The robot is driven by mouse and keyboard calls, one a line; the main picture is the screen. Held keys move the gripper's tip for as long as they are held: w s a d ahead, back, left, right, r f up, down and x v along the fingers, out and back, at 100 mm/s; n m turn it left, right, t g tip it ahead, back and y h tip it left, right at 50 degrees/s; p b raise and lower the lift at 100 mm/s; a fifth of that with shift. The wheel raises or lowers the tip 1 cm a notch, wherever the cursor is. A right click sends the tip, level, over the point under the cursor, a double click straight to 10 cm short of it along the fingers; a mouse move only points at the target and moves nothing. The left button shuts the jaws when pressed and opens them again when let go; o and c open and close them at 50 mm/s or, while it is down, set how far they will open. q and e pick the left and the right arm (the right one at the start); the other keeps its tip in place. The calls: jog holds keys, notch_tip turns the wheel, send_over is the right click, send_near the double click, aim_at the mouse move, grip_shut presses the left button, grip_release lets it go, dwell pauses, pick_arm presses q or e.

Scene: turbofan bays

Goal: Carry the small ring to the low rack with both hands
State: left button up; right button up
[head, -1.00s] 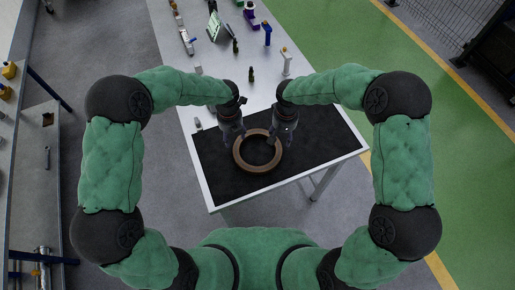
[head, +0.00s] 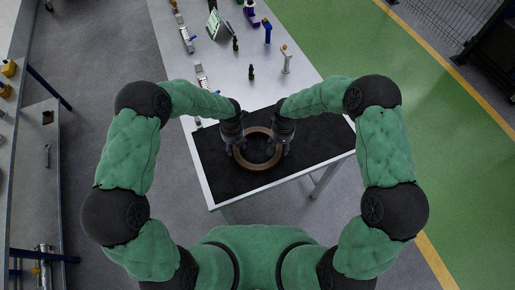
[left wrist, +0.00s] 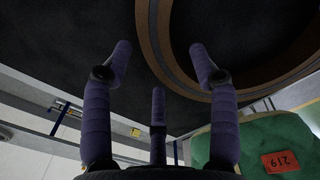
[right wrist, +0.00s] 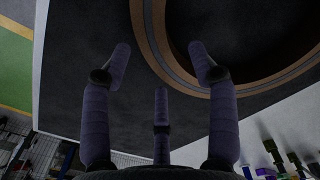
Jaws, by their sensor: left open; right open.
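The small ring (head: 258,167) is a brown ring lying flat on the black mat (head: 222,183) at the near end of the long table. My left gripper (head: 238,151) is at the ring's left side and my right gripper (head: 278,149) is at its right side. In the left wrist view the ring's rim (left wrist: 165,60) runs between the open fingers of the left gripper (left wrist: 160,60). In the right wrist view the rim (right wrist: 165,55) likewise runs between the open fingers of the right gripper (right wrist: 160,65). I cannot tell whether any finger touches it. I cannot make out the low rack.
Farther up the table stand a tablet (head: 214,24), a blue-topped tool (head: 267,31), a white tool (head: 286,60) and small dark bottles (head: 251,72). A side bench (head: 38,170) is at the left. Green floor (head: 440,150) is open at the right.

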pick_arm(q)
jog(key=shift+f, duration=0.85)
pick_arm(e)
jog(key=shift+f, duration=0.9)
pick_arm(q)
grip_shut()
pick_arm(e)
grip_shut()
